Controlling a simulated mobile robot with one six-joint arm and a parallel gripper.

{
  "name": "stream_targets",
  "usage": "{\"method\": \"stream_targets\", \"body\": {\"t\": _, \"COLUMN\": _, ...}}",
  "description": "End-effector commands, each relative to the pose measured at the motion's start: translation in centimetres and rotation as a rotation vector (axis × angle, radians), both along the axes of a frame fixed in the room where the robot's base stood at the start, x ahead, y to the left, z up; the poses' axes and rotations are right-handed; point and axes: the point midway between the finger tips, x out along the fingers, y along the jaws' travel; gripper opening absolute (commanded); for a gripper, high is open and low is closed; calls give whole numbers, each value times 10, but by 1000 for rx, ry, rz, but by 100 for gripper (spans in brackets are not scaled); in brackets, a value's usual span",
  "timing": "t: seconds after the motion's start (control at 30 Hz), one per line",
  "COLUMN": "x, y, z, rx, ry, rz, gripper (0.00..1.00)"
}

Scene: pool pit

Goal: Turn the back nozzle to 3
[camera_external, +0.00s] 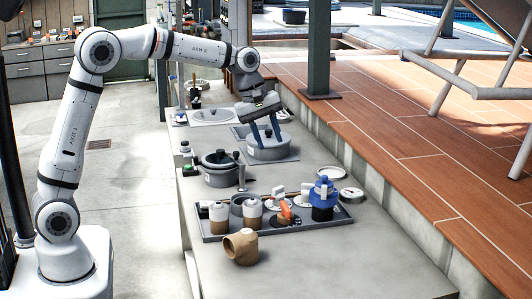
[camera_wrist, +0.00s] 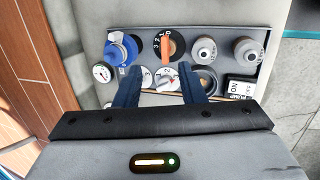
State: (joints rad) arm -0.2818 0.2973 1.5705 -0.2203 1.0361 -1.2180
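The valve panel is a dark tray (camera_external: 222,232) on the counter, also seen in the wrist view (camera_wrist: 222,34). In the external view, white handles (camera_external: 306,188) stand behind the orange handle (camera_external: 286,210). I cannot tell which number each handle points at.
A grey lidded pot (camera_external: 221,170) and another grey pot (camera_external: 268,150) stand behind.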

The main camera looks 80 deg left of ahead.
Motion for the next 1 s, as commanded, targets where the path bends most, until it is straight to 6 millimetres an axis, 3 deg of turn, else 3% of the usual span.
{"method": "stream_targets", "body": {"t": 0.03, "x": 20, "y": 17, "z": -16, "rx": -38, "ry": 14, "rz": 98, "gripper": 36}}
{"method": "stream_targets", "body": {"t": 0.2, "x": 76, "y": 69, "z": -57, "rx": -171, "ry": 48, "rz": 435, "gripper": 36}}
{"method": "stream_targets", "body": {"t": 0.33, "x": 107, "y": 107, "z": -92, "rx": -266, "ry": 73, "rz": 667, "gripper": 36}}
{"method": "stream_targets", "body": {"t": 0.5, "x": 128, "y": 141, "z": -126, "rx": -355, "ry": 99, "rz": 877, "gripper": 36}}
{"method": "stream_targets", "body": {"t": 0.7, "x": 136, "y": 153, "z": -142, "rx": -391, "ry": 111, "rz": 960, "gripper": 36}}
{"method": "stream_targets", "body": {"t": 1.0, "x": 150, "y": 144, "z": -181, "rx": -391, "ry": 113, "rz": 961, "gripper": 36}}
